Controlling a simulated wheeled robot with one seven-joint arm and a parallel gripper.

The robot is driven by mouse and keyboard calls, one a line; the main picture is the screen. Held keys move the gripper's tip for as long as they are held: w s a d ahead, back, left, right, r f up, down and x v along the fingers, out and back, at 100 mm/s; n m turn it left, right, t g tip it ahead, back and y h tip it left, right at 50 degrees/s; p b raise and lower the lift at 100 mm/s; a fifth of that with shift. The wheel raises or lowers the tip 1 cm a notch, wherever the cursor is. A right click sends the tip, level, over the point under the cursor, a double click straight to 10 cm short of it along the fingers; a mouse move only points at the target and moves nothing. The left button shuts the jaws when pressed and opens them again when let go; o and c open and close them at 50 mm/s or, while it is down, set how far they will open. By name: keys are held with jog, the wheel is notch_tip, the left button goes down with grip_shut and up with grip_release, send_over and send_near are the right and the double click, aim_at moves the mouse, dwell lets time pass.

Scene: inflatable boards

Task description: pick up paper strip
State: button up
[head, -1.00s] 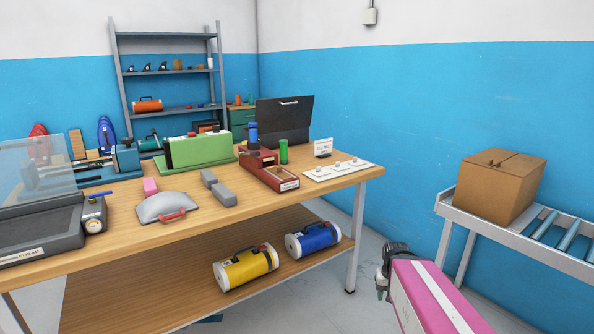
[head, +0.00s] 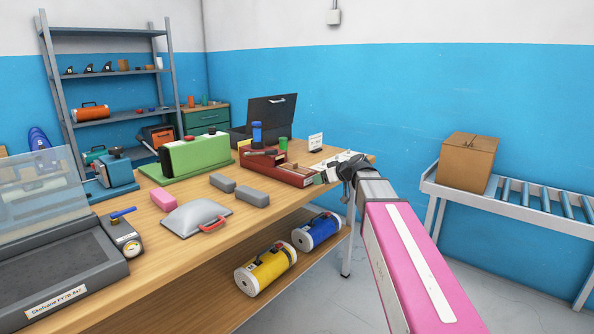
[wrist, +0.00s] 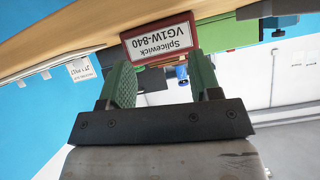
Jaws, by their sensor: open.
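My gripper (head: 322,177) is at the right end of the workbench, beside the red wooden box (head: 285,170). In the wrist view its two green-padded jaws (wrist: 163,84) are apart with nothing held between them. The box's label plate (wrist: 160,42), reading "Splicewick VG1W-840" upside down, shows beyond and between the jaws. I cannot pick out a paper strip with certainty in either view. The box's inside is too small to read in the head view and hidden in the wrist view. My gripper and wrist cover part of the white panel with knobs beside the box.
A green machine (head: 195,157), grey blocks (head: 253,197) and a grey pouch (head: 196,219) lie left. A black case (head: 271,113) stands behind; a small white sign (head: 316,142) is close to my wrist.

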jog(key=n+t+y, duration=0.1)
send_near(298, 170)
notch_tip(298, 170, up, 3)
jog(key=x, duration=1)
jog(key=shift+w+f, duration=0.1)
jog(key=shift+w, duration=0.15)
jog(key=c, duration=1)
